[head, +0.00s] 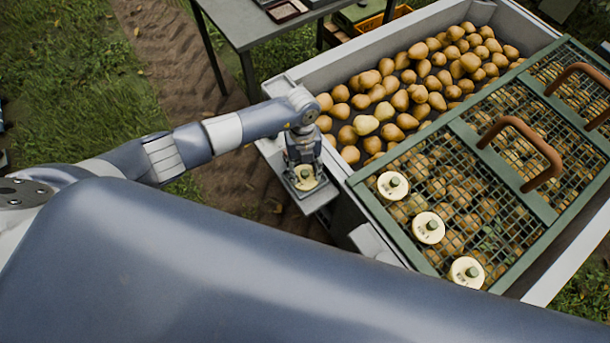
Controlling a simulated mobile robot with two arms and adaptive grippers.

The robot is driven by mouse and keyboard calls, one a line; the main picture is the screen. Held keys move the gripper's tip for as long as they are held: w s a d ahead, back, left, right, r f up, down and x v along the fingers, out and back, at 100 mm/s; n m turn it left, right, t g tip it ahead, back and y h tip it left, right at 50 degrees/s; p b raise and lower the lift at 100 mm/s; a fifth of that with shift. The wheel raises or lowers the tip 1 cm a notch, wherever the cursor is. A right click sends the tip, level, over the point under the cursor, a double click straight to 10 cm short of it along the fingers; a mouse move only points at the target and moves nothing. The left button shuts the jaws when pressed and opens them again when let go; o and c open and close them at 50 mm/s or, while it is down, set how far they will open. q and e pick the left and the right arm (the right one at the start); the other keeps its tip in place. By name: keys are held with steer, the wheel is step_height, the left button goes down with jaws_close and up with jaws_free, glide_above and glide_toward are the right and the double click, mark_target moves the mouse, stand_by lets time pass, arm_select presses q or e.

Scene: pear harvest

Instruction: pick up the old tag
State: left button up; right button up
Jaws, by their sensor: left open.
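A round cream disc with a greenish knob (305,180) lies in a small grey tray (322,197) fixed at the near left corner of the pear bin. It looks like a tag; its writing is too small to read. My left gripper (303,166) points down right over this disc, open, with its fingers partly hiding it. I cannot tell whether the fingers touch it. Three similar cream discs with green knobs stand in a row on the mesh lid: an upper one (393,185), a middle one (429,228) and a lower one (467,272). My right gripper is out of view.
The grey bin (345,67) holds many pears (400,97). A green-framed mesh lid (462,130) with brown handles (524,148) covers its right part. A grey table (250,25) stands behind. Grass and a dirt track lie left. My own large arm link hides the foreground.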

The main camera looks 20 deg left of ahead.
arm_select(q)
jaws_close()
steer(key=shift+r, duration=0.1)
